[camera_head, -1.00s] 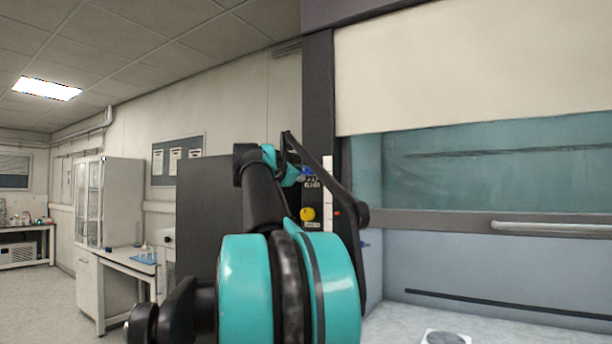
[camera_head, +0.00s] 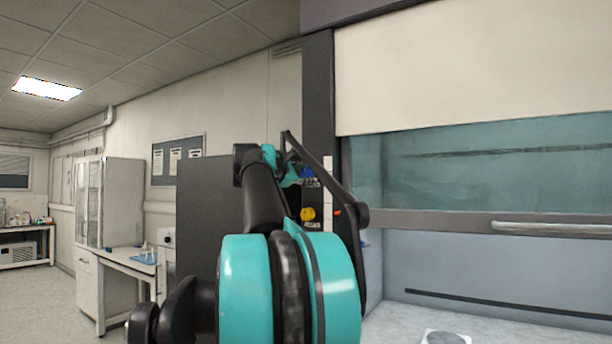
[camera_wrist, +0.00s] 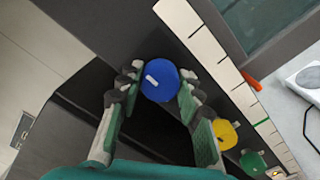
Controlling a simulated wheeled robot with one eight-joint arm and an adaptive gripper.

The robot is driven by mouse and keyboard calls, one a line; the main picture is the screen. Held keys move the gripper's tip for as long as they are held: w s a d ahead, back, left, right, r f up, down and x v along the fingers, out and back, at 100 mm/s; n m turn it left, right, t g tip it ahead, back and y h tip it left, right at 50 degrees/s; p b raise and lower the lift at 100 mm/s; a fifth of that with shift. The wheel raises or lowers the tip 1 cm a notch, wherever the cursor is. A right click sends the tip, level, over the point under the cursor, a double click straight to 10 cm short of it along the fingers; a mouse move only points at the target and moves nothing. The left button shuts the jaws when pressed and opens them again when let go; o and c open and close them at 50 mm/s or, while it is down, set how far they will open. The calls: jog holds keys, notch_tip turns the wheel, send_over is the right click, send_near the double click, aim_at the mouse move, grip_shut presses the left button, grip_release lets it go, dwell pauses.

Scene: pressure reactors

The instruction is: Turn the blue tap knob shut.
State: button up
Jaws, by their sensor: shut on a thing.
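The blue tap knob (camera_wrist: 160,81) is round with a white mark on its face. In the wrist view it sits between the two fingers of my gripper (camera_wrist: 158,88), which is shut on it. The white mark lies at a slant, nearly level in that view. In the head view the blue knob (camera_head: 308,174) shows only in part on the dark post of the fume hood, just right of my arm's end. My fingers are mostly hidden there by my own arm.
A yellow knob (camera_wrist: 226,134) and a green knob (camera_wrist: 252,162) follow the blue one along the same dark post. A white scale strip (camera_wrist: 215,60) and an orange-red part (camera_wrist: 252,80) lie beside them. The hood worktop (camera_head: 500,332) is at the right.

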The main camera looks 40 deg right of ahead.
jog(key=o, duration=1.2)
jog(key=shift+c, duration=0.2)
jog(key=v, duration=1.2)
